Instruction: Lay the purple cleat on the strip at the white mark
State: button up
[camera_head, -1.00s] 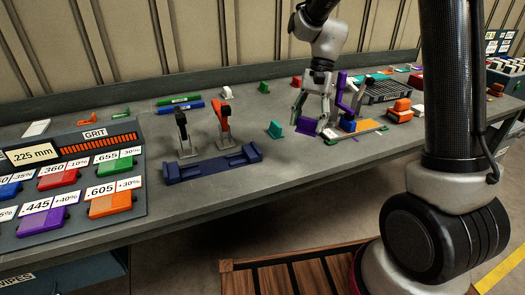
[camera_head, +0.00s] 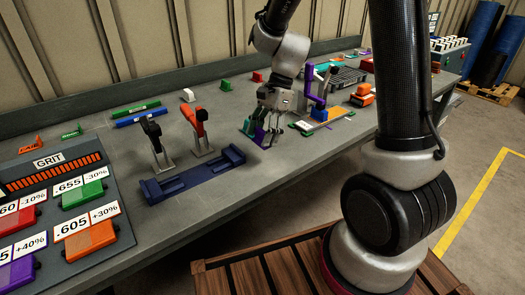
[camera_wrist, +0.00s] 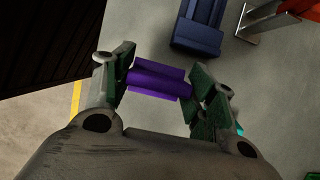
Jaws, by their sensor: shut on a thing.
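My gripper (camera_head: 266,137) is low over the bench in the head view, left of a purple upright clamp. It is shut on the purple cleat (camera_wrist: 158,80), which spans between the green-padded fingers in the wrist view. The cleat also shows between the fingers in the head view (camera_head: 259,135), partly hidden by them.
The bench between fixture and gripper is clear.

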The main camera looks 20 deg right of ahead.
aim_at(263, 158)
jog(key=shift+f, duration=2.75)
jog(key=o, duration=1)
jog(key=shift+f, duration=0.1)
jog(key=v, duration=1.1)
jog(key=s+d+r+n+t+h, duration=0.1)
jog(key=s+d+r+n+t, duration=0.1)
jog(key=s, duration=0.4)
jog(key=s+d+r+n+t+h, duration=0.2)
jog(key=s+d+r+n, duration=0.3)
jog(key=s+r+n, duration=0.1)
jog(key=s+d+r+n+t+h, duration=0.1)
jog(key=s+d+r+n, duration=0.2)
jog(key=s+n, duration=0.3)
jog(key=shift+s+d+r+t, duration=0.2)
jog(key=shift+s+r, duration=0.1)
jog(key=shift+s, duration=0.3)
jog(key=shift+s+d+r+t, duration=0.2)
jog(key=shift+s+r, duration=0.15)
jog(key=shift+s, duration=0.25)
